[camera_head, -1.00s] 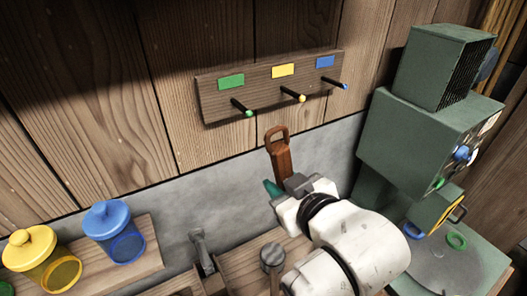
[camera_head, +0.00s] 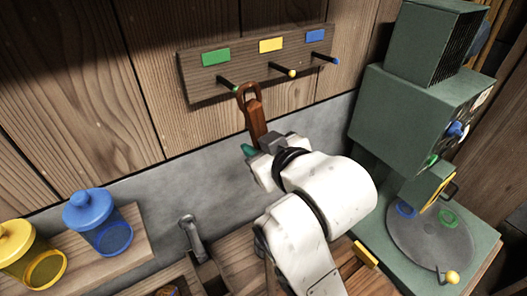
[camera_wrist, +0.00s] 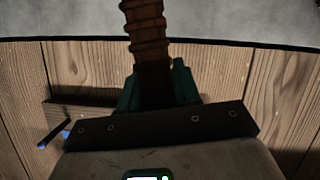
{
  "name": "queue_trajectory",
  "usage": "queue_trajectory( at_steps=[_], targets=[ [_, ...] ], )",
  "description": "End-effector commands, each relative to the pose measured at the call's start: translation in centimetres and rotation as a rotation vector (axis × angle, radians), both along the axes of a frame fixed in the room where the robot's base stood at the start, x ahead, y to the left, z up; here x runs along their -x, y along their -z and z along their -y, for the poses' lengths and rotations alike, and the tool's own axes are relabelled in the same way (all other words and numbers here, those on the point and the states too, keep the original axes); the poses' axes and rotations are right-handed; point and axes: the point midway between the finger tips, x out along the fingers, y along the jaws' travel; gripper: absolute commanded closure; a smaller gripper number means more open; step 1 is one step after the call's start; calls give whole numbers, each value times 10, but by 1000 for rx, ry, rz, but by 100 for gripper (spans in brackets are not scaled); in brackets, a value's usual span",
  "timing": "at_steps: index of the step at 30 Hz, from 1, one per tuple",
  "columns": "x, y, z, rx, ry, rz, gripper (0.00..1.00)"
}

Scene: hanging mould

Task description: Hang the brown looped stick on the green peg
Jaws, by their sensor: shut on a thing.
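The brown looped stick (camera_head: 256,118) points upward from my gripper (camera_head: 264,146), its loop at the top. My gripper is shut on its lower part; in the wrist view the ribbed stick (camera_wrist: 146,30) stands between the teal fingers (camera_wrist: 157,88). The green peg (camera_head: 226,83) is a dark rod under the green label (camera_head: 216,57) on the wooden rack (camera_head: 195,80). In the head view the loop overlaps the peg's tip area at its left edge. I cannot tell whether the loop is around the peg or in front of it.
The yellow-tipped peg (camera_head: 281,70) is just right of the loop, and the blue-tipped peg (camera_head: 325,58) is further right. A green machine (camera_head: 405,120) stands at the right. Blue (camera_head: 95,215) and yellow (camera_head: 28,250) jars stand on a shelf at lower left.

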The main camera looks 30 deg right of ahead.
Motion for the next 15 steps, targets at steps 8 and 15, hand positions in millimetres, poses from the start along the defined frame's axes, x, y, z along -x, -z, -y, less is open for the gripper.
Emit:
queue_trajectory(
  at_steps=[8,15],
  targets=[
    [-16,2,0,0,0,1,98],
    [-29,3,0,0,1,1,98]
  ],
)
